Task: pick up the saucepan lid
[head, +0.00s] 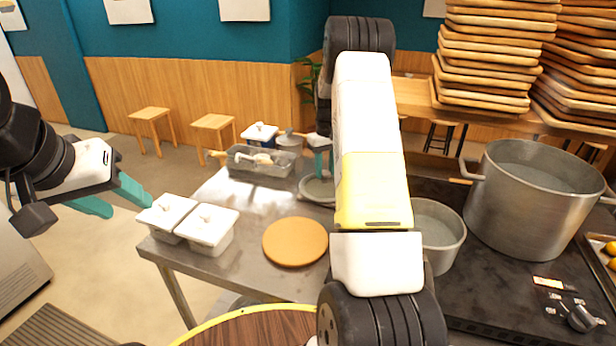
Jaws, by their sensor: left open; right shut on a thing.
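A round grey metal lid (312,196) is at the far part of the steel table, left of my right arm, which hides part of it. My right gripper (320,165) is above the lid with its teal fingers pointing down, shut on it near the middle. Whether the lid touches the table I cannot tell. A grey saucepan (440,236) stands open on the dark stove, partly hidden by my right arm. My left gripper (115,199) is open and empty, left of the white lidded containers and above the floor.
Two white lidded containers (207,231) stand at the table's left edge. A round orange-brown board (295,242) lies on the table. A grey tray (243,167) with utensils is behind. A large pot (525,203) stands on the stove, and wooden trays (492,55) are stacked at the back right.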

